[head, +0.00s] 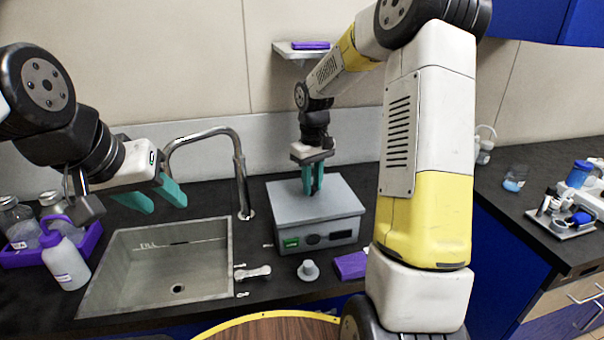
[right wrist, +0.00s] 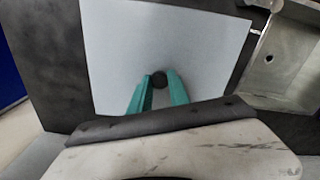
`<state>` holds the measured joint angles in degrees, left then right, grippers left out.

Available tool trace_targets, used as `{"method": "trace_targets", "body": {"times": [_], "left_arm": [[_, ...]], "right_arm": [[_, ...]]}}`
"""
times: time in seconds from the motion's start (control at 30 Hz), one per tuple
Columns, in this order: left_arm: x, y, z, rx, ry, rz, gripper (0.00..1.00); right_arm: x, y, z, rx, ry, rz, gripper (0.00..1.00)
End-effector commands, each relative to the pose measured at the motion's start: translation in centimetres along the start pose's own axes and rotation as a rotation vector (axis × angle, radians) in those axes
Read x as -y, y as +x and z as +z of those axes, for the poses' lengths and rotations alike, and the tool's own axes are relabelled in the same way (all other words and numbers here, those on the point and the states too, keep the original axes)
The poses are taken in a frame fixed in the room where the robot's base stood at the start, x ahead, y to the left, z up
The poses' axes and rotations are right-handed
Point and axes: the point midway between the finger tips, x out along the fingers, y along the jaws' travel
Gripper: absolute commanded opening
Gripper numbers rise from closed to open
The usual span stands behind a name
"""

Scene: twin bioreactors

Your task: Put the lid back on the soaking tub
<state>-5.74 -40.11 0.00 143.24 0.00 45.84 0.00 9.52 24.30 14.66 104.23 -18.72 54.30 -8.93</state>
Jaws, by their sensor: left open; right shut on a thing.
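The soaking tub (head: 318,235) appears to be the grey box with a green-lit front panel, on the dark counter right of the sink. Its flat grey lid (head: 290,200) lies over the top; from here I see no clear gap between them. In the right wrist view the lid (right wrist: 205,45) is a pale plate with a dark round knob (right wrist: 159,79). My right gripper (head: 312,190) points down at the lid's middle, its teal fingers shut on the knob. My left gripper (head: 153,200) is open and empty behind the sink's left part.
The sink (head: 130,285) with its curved tap (head: 240,170) lies left of the tub. A purple tray (head: 85,245) of bottles stands far left. A small grey stopper-like piece (head: 308,271) and a purple block (head: 350,266) lie before the tub. A wall shelf (head: 300,50) is above.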

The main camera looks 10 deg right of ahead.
Motion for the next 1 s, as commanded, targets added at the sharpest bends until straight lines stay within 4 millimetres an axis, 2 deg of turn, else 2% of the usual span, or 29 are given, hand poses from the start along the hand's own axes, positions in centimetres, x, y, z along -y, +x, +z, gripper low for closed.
{"method": "trace_targets", "body": {"times": [1.0], "left_arm": [[0.0, 0.0, 0.0, 0.0, 0.0, 0.0, 0.44]], "right_arm": [[-0.02, -0.03, 0.02, -0.001, 0.032, 0.001, 0.0]]}}
